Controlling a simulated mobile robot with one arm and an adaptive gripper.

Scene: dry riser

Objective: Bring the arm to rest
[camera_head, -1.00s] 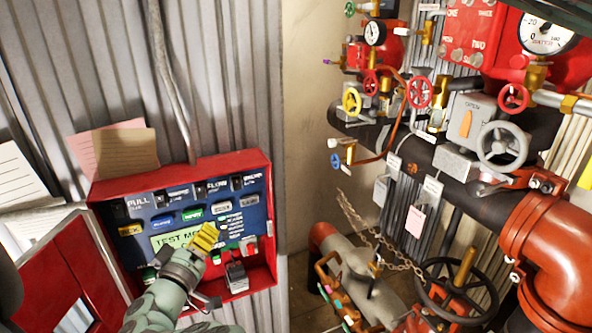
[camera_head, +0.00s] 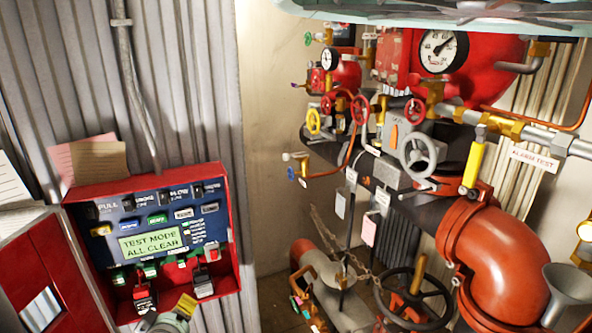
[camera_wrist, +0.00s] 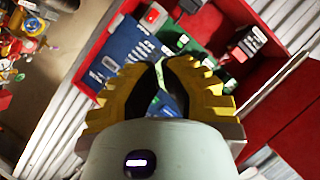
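My gripper (camera_wrist: 160,70) has yellow ridged fingers with dark inner pads. In the wrist view its fingertips are drawn close together, with nothing seen held between them. In the head view the yellow fingers (camera_head: 186,304) show at the bottom edge, below the open red control box (camera_head: 236,215). The rest of my arm is mostly out of that view. The box's blue panel (camera_head: 104,232) has a green display (camera_head: 152,244) reading "TEST MODE ALL CLEAR". The panel also shows behind the fingers in the wrist view (camera_wrist: 118,60).
The box's red door (camera_head: 50,275) hangs open at the left. Pipework with a red elbow (camera_head: 495,255), a grey handwheel (camera_head: 418,155), a black handwheel (camera_head: 412,297) and a gauge (camera_head: 443,50) fills the right. A bare beige wall (camera_head: 258,120) lies between.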

